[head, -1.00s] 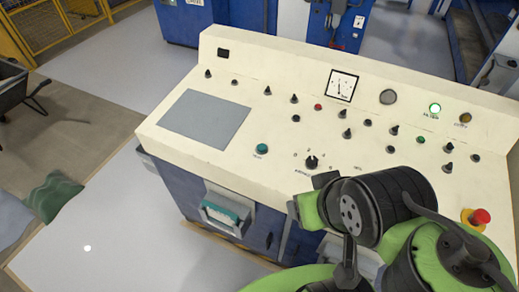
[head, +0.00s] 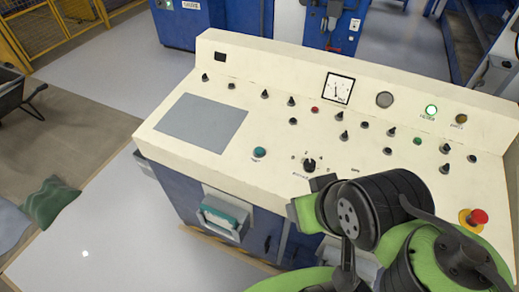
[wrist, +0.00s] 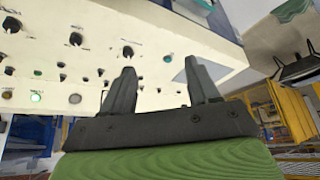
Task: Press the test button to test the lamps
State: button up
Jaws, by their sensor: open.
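The teal button (head: 260,152) sits on the front left part of the cream console (head: 228,177), with a small label below it that looks like "TEST". It also shows in the wrist view (wrist: 168,57), beyond and between my fingertips. My gripper (wrist: 163,76) is open and empty, apart from the button. In the head view my arm covers the console's front right part, and my fingers are not clearly seen there. A green lamp (head: 431,110) is lit at the back right. An amber lamp (head: 461,119) beside it looks dull.
A black rotary knob (head: 309,164) stands right of the teal button. Several black knobs and small buttons cover the panel. A red mushroom button (head: 478,216) is at the right. A grey flat plate (head: 202,122) lies left. A gauge (head: 338,88) stands at the back.

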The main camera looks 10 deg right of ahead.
grip_shut()
dwell(1.5)
